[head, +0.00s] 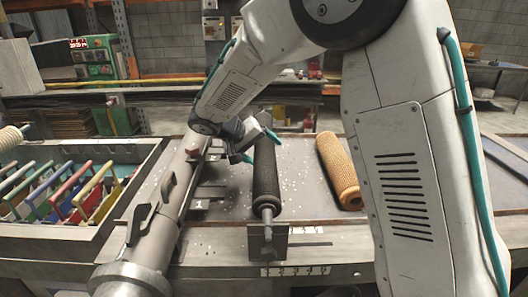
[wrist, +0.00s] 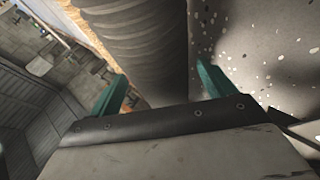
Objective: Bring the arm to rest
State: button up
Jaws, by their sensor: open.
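My gripper (head: 264,150) is open, with its two teal fingers at the far end of a dark ridged roller (head: 265,178). In the wrist view my gripper (wrist: 162,78) has its fingers apart, and the ridged roller (wrist: 140,40) runs away between them. I cannot tell whether the fingers touch it. My arm reaches from the upper right of the head view down to the roller and hides part of the bench behind.
An orange mesh tube (head: 338,170) lies on the bench to the right of the roller. A grey pipe (head: 165,205) runs along the left. A crate (head: 88,232) with several coloured frames stands further left. White specks dot the bench top.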

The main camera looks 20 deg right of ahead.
jog(key=v, duration=0.6)
jog(key=shift+r, duration=0.15)
jog(key=s+d+r+y, duration=0.3)
jog(key=s+d+r, duration=0.1)
jog(key=s, duration=0.5)
jog(key=s+d+r+y, duration=0.3)
jog(key=s+d+r, duration=0.1)
jog(key=s, duration=0.5)
jog(key=s+f+n+y, duration=0.1)
jog(key=s+f, duration=0.1)
jog(key=s, duration=0.7)
jog(key=s+f+y, duration=0.2)
jog(key=s+f, duration=0.1)
jog(key=s, duration=0.6)
jog(key=shift+d+n+g, duration=0.3)
jog(key=shift+n+g, duration=0.1)
jog(key=shift+s, duration=0.15)
